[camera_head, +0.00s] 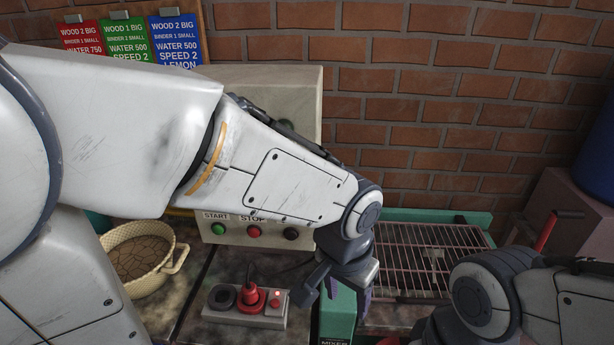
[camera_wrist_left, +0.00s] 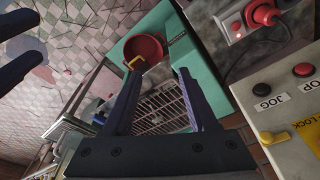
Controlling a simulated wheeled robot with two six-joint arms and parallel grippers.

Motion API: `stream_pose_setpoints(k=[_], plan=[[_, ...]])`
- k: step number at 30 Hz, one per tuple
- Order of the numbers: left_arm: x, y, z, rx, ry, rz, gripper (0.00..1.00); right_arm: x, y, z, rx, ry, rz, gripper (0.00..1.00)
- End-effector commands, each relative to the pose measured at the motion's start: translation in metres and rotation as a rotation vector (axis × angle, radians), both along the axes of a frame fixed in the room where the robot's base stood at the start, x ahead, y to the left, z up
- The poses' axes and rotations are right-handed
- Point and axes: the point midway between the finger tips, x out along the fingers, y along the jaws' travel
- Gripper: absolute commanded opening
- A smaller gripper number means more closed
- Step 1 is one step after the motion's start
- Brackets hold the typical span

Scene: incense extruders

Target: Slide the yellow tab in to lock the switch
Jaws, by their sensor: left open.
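The yellow tab (camera_wrist_left: 272,137) shows at the lower right of the left wrist view. It sits on the beige control panel (camera_wrist_left: 285,115), beside a yellow plate (camera_wrist_left: 308,132) whose readable letters are "LOCK". In the head view my left arm covers part of the panel, and I cannot make out the tab there. My left gripper (camera_head: 345,285) is open and points down, to the right of the panel and apart from the tab. Its two dark fingers (camera_wrist_left: 158,75) are spread with nothing between them. My right gripper (camera_wrist_left: 42,32) shows at the left wrist view's upper left, fingers apart and empty.
A socket strip (camera_head: 240,318) with a red plug (camera_head: 250,296) lies left of my left gripper. A green-framed wire rack (camera_head: 425,255) stands to the right. A red bowl (camera_wrist_left: 143,50) shows in the wrist view.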

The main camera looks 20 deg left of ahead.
Motion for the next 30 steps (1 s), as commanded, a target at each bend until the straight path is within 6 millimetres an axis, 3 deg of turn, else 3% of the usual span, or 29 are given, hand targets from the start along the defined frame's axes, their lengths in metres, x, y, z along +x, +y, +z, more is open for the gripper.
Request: stream_pose_setpoints(k=[1, 3, 7, 12, 17, 30], plan=[[0.028, 0.015, 0.039, 0.004, -0.030, 0.102, 0.58, 0.000, 0.000, 0.039, 0.001, -0.001, 0.000, 0.53], [0.061, 0.036, 0.062, 0.005, -0.078, 0.222, 0.58, 0.000, 0.000, 0.061, 0.001, -0.001, 0.000, 0.53], [0.111, 0.076, 0.096, 0.007, -0.153, 0.408, 0.58, 0.000, 0.000, 0.094, 0.001, -0.001, 0.000, 0.53], [0.147, 0.114, 0.118, 0.006, -0.214, 0.549, 0.58, 0.000, 0.000, 0.115, 0.000, 0.000, 0.000, 0.53], [0.158, 0.125, 0.115, 0.006, -0.231, 0.586, 0.58, 0.000, 0.000, 0.119, 0.000, 0.000, 0.000, 0.53], [0.184, 0.131, 0.044, 0.005, -0.227, 0.582, 0.58, 0.000, 0.000, 0.122, 0.000, 0.000, 0.001, 0.53]])
